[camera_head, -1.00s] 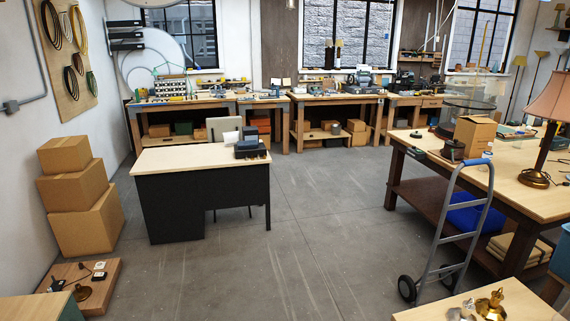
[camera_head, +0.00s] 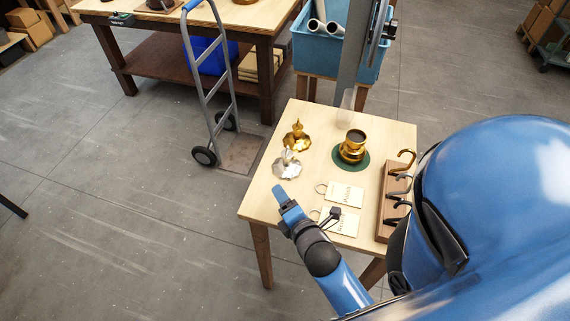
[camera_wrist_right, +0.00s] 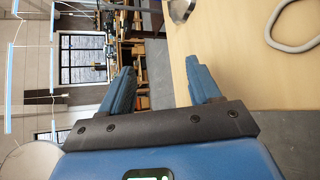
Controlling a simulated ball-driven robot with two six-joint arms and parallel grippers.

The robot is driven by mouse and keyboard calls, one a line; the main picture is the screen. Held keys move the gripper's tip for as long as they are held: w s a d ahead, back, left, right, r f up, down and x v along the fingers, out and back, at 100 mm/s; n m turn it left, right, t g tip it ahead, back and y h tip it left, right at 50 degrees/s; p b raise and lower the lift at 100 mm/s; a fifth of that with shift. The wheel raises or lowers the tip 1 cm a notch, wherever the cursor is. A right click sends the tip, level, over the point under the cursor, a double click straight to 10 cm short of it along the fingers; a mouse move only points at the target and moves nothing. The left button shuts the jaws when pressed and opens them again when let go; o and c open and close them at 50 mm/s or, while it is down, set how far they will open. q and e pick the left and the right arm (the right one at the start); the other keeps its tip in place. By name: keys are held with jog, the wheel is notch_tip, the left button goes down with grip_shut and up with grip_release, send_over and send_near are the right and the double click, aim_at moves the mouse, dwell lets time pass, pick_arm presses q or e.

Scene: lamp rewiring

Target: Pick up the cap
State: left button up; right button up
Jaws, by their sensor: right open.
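A gold, flower-shaped cap-like piece with a knob (camera_head: 296,137) and a similar silver piece (camera_head: 287,164) lie on the small wooden table (camera_head: 325,118). A gold cup-like piece (camera_head: 352,148) stands on a green round mat (camera_head: 344,170). I cannot tell which of these is the cap. My right gripper (camera_head: 282,198) is at the table's left edge, nearer to me than the silver piece and apart from it. In the right wrist view its two blue fingers (camera_wrist_right: 160,82) are spread with nothing between them. A silver edge (camera_wrist_right: 181,9) shows beyond them. My left gripper is not in view.
Two labelled tags with rings (camera_head: 346,194) lie near a wooden rack with hooks (camera_head: 388,212). A blue bin (camera_head: 322,56) holding pipes stands behind the table. A hand truck (camera_head: 209,85) stands left of it. Open floor lies to the left.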

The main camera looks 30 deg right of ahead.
aim_at(287, 154)
jog(key=w+d+n+h, duration=0.1)
jog(key=n, duration=0.2)
jog(key=w+d+n+g+h, duration=0.1)
jog(key=w+d+n, duration=0.1)
jog(key=w+d+r+n+g+h, duration=0.1)
jog(key=w+d+n, duration=0.1)
jog(key=n, duration=0.1)
jog(key=shift+d+r+n, duration=0.1)
jog(key=shift+d+n, duration=0.15)
jog(key=shift+n, duration=0.05)
jog(key=shift+w+d+r+n+h, duration=0.1)
jog(key=shift+w+d+n+h, duration=0.35)
jog(key=shift+n, duration=0.25)
jog(key=shift+g, duration=0.3)
jog(key=x, duration=0.4)
jog(key=shift+w+d, duration=0.2)
jog(key=shift+w, duration=0.15)
jog(key=shift+w+a+r+p+x, duration=0.1)
jog(key=shift+p+x, duration=0.05)
jog(key=shift+x, duration=0.85)
jog(key=shift+w+a+r+p+x, duration=0.1)
jog(key=shift+x, duration=0.9)
jog(key=shift+w+a+r+p+x, duration=0.1)
jog(key=shift+p+x, duration=0.05)
jog(key=shift+x, duration=0.85)
jog(key=c, duration=1)
jog(key=shift+r, duration=0.2)
